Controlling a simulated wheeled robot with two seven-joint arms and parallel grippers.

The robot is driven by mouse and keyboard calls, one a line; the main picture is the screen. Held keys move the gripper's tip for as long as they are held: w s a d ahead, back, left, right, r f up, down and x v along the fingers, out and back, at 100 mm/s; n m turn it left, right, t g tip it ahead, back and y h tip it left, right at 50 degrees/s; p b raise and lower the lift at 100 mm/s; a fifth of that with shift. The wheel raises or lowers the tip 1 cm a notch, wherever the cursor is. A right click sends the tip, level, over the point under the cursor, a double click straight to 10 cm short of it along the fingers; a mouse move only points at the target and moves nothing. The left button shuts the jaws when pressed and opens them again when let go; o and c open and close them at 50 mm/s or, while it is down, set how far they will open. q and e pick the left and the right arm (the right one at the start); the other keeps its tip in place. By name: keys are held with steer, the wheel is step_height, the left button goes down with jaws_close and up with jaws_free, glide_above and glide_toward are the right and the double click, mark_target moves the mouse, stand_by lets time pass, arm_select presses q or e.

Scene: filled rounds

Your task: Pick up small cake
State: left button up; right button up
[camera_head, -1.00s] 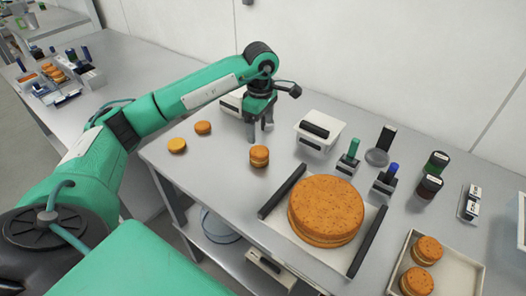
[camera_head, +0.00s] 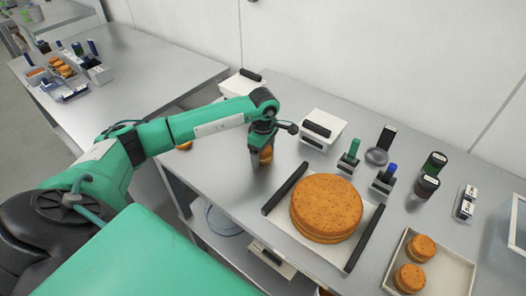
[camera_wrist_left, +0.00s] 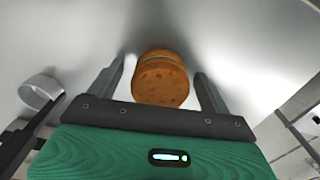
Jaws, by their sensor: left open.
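A small two-layer orange-brown cake (camera_head: 267,154) stands on the grey table, partly hidden behind my left gripper (camera_head: 261,160) in the head view. In the left wrist view the small cake (camera_wrist_left: 160,80) sits between the two fingers of the left gripper (camera_wrist_left: 159,72). The fingers are open, one on each side, with a visible gap to the cake. Two more small stacked cakes (camera_head: 421,247) (camera_head: 410,277) stand in a shallow tray (camera_head: 450,272) at the right. My right gripper is not in view.
A large round cake (camera_head: 327,205) lies on a tray with dark handles (camera_head: 286,188) just right of the gripper. A white box (camera_head: 321,129) and stamp-like tools (camera_head: 350,157) stand behind it. Another orange piece (camera_head: 184,145) shows partly behind my arm.

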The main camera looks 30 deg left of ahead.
arm_select(q)
steer(key=c, duration=0.8)
steer(key=shift+o, duration=0.2)
steer(key=shift+r, duration=0.15)
